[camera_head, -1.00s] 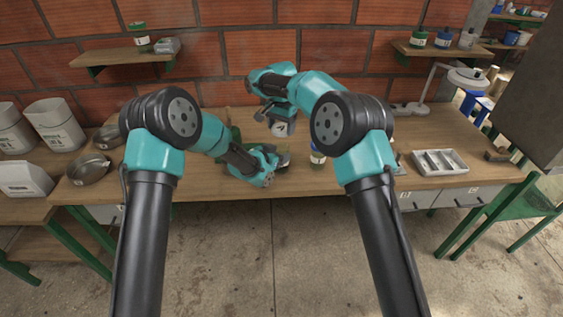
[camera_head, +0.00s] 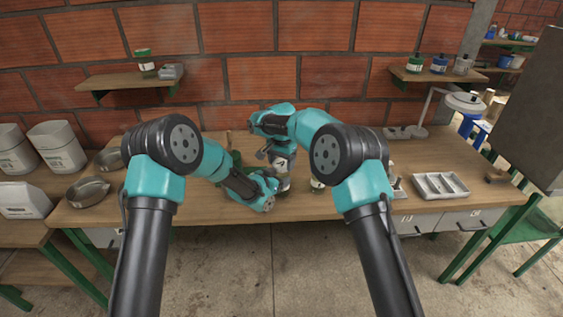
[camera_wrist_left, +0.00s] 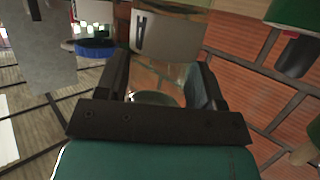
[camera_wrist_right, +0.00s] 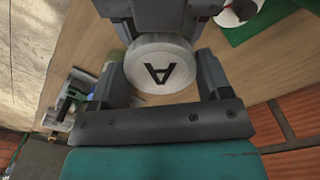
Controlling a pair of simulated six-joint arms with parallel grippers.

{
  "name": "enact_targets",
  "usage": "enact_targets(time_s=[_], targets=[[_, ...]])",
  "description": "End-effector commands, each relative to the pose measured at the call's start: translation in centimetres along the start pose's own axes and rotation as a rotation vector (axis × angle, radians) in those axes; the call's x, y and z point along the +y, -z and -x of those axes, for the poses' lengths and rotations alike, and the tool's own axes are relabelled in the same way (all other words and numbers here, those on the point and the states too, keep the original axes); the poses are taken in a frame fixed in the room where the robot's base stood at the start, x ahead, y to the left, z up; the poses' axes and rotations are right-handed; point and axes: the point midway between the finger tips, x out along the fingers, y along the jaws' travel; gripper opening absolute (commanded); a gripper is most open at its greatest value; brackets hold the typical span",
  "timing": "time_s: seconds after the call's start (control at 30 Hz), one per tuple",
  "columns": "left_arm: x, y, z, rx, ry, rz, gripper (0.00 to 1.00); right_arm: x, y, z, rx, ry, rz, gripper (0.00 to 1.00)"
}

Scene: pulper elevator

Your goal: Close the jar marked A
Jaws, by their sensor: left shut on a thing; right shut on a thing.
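A pale round lid marked A (camera_head: 281,163) is between the fingers of my right gripper (camera_head: 277,153). In the right wrist view, the lid (camera_wrist_right: 157,72) shows its A between both fingers of that gripper (camera_wrist_right: 160,78). My left gripper (camera_head: 271,184) is shut on a glass jar (camera_head: 283,186) just below the lid.
The wooden workbench (camera_head: 235,213) carries a metal pan (camera_head: 88,192) at left and a divided tray (camera_head: 440,186) at right. A small labelled jar (camera_head: 317,184) stands close to the right of the held jar. The front middle is clear.

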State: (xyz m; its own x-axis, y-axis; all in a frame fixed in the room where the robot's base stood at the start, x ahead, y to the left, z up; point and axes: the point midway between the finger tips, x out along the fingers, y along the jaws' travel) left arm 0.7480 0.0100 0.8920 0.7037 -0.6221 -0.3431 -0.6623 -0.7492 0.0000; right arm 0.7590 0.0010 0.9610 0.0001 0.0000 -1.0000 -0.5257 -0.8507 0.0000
Motion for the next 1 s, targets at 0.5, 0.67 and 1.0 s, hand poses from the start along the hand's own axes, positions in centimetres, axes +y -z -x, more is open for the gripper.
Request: enact_targets(time_s=[0.5,0.67,1.0], targets=[[0.0,0.0,0.0,0.000,0.000,0.000,0.19,0.0,0.0,-1.4,-0.001,-0.001,0.000,0.46],[0.0,0.0,0.0,0.000,0.000,0.000,0.19,0.0,0.0,-1.8,0.000,0.000,0.000,0.46],[0.0,0.0,0.0,0.000,0.000,0.000,0.19,0.0,0.0,-1.8,0.000,0.000,0.000,0.46]])
